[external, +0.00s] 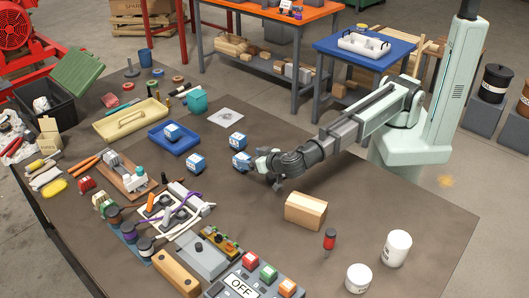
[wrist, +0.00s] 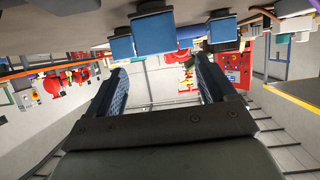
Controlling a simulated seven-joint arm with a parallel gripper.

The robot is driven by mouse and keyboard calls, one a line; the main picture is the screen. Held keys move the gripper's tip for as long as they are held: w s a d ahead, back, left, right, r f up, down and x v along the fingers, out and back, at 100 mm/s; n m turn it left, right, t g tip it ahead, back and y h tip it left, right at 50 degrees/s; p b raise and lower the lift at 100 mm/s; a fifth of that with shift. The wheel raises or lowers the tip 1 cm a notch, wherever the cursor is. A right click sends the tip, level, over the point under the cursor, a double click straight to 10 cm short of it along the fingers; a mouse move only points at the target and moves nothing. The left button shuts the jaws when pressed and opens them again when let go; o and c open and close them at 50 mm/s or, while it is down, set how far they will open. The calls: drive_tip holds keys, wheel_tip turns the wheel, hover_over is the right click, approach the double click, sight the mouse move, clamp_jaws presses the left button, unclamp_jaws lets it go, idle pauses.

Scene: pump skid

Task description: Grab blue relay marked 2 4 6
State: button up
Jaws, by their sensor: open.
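Several blue relays with white faces show in the external view. One relay (external: 242,160) is right in front of my gripper (external: 266,168), one (external: 237,140) is just behind it, one (external: 195,163) is to the left, and one (external: 172,131) is in the blue tray (external: 186,147). Their markings are too small to read, so I cannot tell which is 2 4 6. In the wrist view, my gripper (wrist: 160,66) has its two fingers apart with nothing between them. Blue relays (wrist: 153,33) appear upside down above the fingers there.
A wooden block (external: 305,211) is on the table right of my gripper, with a red-and-black cylinder (external: 330,239) and white tubs (external: 397,248) beyond. A printed sheet (external: 226,117) lies behind the relays. Wired panels (external: 175,212) crowd the front left.

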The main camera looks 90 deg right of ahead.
sight(242, 157)
drive_tip(key=shift+f+x, duration=0.15)
drive_tip(key=shift+x, duration=1.4)
drive_tip(key=shift+f+x, duration=0.15)
drive_tip(key=shift+x, duration=1.4)
drive_tip(key=shift+s+a, duration=0.1)
drive_tip(key=shift+c, duration=0.5)
drive_tip(key=shift+r, duration=0.1)
drive_tip(key=c, duration=1)
